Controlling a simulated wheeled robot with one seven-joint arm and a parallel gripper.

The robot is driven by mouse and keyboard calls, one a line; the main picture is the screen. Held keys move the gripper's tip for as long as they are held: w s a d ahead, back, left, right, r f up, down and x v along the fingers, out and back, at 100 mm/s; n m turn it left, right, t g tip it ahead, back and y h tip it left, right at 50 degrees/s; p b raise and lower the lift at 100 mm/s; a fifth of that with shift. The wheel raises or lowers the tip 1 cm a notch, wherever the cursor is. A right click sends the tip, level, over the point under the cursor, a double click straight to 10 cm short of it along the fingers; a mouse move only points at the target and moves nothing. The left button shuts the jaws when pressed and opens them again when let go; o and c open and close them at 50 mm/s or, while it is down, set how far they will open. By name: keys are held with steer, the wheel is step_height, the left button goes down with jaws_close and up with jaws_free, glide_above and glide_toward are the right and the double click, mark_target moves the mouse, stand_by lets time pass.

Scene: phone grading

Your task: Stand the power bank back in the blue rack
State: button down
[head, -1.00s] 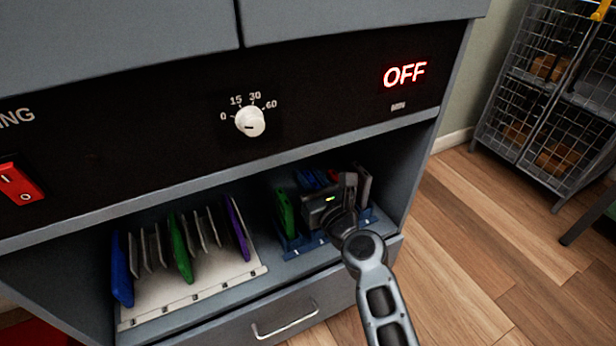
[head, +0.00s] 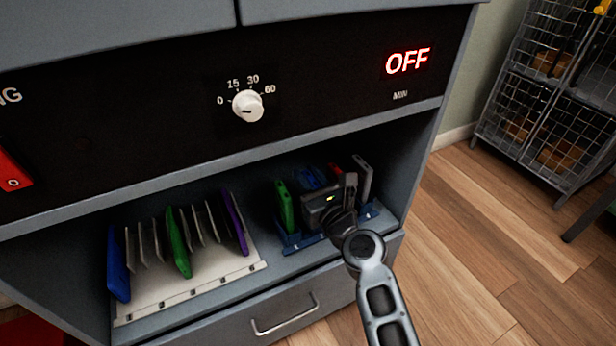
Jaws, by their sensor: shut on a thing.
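My gripper (head: 333,196) is inside the open bay, over the blue rack (head: 293,243). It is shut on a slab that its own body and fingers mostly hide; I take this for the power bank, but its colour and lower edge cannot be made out. The blue rack stands on the right part of the shelf. A green slab (head: 284,206) stands in its left end and a grey slab (head: 362,177) at its right. Blue (head: 311,178) and red parts show behind my gripper. I cannot tell whether the held slab touches the rack.
A cream rack (head: 190,300) on the left holds several upright slabs: blue, grey, green and purple. The bay's upper edge (head: 180,192) runs close above, and its right wall (head: 405,165) stands beside the blue rack. A drawer with a handle (head: 285,315) is below.

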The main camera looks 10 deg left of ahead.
steer(key=shift+f, duration=0.2)
stand_by(0.3)
steer(key=c, duration=0.9)
jaws_free()
steer(key=shift+o, duration=0.2)
